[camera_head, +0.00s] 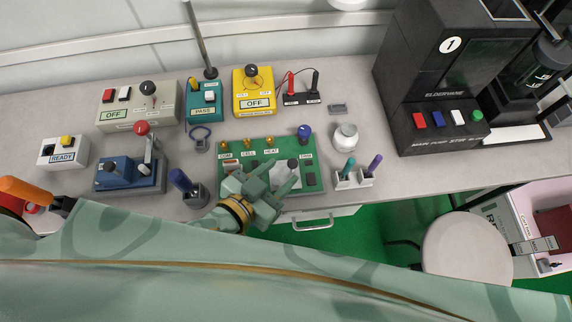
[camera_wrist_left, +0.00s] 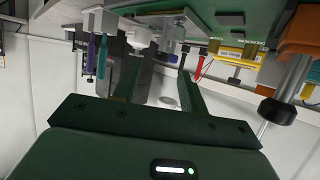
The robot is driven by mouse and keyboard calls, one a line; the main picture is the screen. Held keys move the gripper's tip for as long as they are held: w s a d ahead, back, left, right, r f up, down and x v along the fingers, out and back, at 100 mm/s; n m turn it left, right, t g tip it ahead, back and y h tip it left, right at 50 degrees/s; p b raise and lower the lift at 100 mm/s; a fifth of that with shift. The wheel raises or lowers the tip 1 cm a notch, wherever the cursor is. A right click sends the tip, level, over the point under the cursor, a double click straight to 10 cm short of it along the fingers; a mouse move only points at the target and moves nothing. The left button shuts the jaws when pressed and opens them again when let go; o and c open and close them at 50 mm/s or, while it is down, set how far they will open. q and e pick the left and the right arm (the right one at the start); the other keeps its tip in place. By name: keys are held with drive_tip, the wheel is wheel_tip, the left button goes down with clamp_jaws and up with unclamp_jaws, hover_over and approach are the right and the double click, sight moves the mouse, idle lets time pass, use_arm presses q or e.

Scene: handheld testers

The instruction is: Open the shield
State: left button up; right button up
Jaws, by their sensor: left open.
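A green test board (camera_head: 226,178) with labels such as CELL and HEAT, brass knobs along its back and a blue knob (camera_head: 305,132) lies near the bench's front edge. My left gripper (camera_head: 284,175) is over the front right of this board, fingers open and pointing right, and hides part of it. In the left wrist view my left gripper (camera_wrist_left: 159,74) is open with nothing seen between its fingers. I cannot clearly make out the shield; a pale, see-through plate-like part shows beyond the fingers in the wrist view. My right gripper is not in view.
A holder (camera_head: 352,182) with teal and purple tools stands right of the board, near a white jar (camera_head: 346,137). A blue-handled tool stand (camera_head: 190,186) is to the left. A yellow meter (camera_head: 253,91) and black probe stand (camera_head: 300,97) are behind. A black machine (camera_head: 425,75) stands right.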

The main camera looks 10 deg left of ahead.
sight(292, 163)
use_arm(q)
drive_tip(key=x, duration=0.2)
drive_tip(key=shift+w+d+f, duration=0.1)
drive_tip(key=shift+w+f, duration=0.1)
drive_tip(key=shift+w, duration=0.05)
drive_tip(key=shift+w+d+b, duration=0.2)
drive_tip(key=shift+w+b, duration=0.1)
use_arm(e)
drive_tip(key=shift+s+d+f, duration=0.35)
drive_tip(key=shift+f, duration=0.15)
